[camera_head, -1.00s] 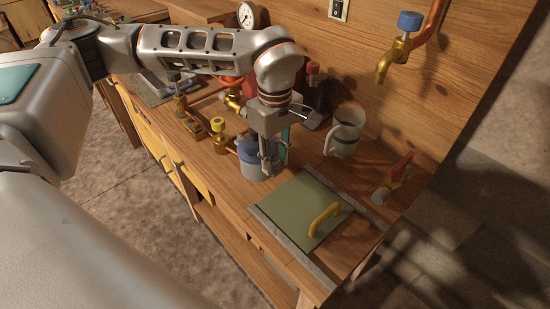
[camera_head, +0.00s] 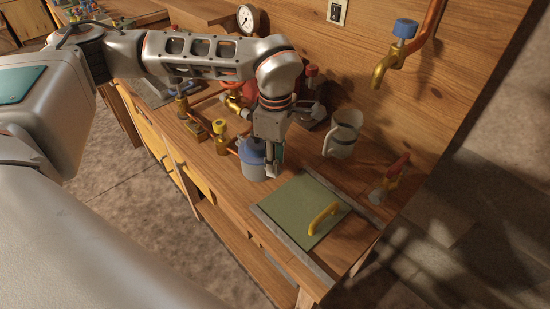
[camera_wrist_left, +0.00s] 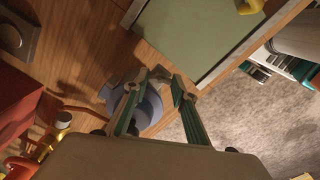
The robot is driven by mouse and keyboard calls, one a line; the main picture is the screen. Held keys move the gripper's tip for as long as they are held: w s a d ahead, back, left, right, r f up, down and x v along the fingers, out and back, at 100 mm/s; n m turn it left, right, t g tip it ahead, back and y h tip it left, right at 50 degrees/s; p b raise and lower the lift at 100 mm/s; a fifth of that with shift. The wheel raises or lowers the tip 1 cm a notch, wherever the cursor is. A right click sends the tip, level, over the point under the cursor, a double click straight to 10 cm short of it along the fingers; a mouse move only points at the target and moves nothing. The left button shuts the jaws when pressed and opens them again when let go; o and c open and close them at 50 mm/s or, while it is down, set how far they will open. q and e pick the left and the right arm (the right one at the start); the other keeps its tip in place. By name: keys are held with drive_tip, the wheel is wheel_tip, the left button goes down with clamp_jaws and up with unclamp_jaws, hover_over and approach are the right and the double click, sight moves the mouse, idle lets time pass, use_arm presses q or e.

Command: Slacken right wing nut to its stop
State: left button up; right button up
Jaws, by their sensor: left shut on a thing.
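A small vessel with a blue top and grey body (camera_head: 250,158) stands on the wooden bench. It also shows in the left wrist view, as a blue-grey round shape (camera_wrist_left: 148,108) behind the fingers. My left gripper (camera_head: 272,172) points down at the vessel's right side. In the left wrist view its two fingers (camera_wrist_left: 160,77) converge at the vessel's edge. It is shut on a small part there, which I take to be the right wing nut; the fingertips mostly hide it. My right gripper is not in view.
A white mug (camera_head: 343,134) stands to the right of the gripper. A green panel (camera_head: 295,213) with a yellow handle (camera_head: 323,217) lies in front. Brass valves (camera_head: 219,130) and copper pipes are to the left. A brass tap (camera_head: 388,62) hangs from the back wall.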

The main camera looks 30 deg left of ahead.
use_arm(q)
drive_tip(key=shift+n, duration=0.4)
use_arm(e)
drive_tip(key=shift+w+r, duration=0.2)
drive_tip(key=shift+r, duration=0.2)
use_arm(q)
drive_tip(key=o, duration=1.1)
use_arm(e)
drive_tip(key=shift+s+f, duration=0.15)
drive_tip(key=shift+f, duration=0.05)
use_arm(q)
drive_tip(key=shift+m, duration=0.3)
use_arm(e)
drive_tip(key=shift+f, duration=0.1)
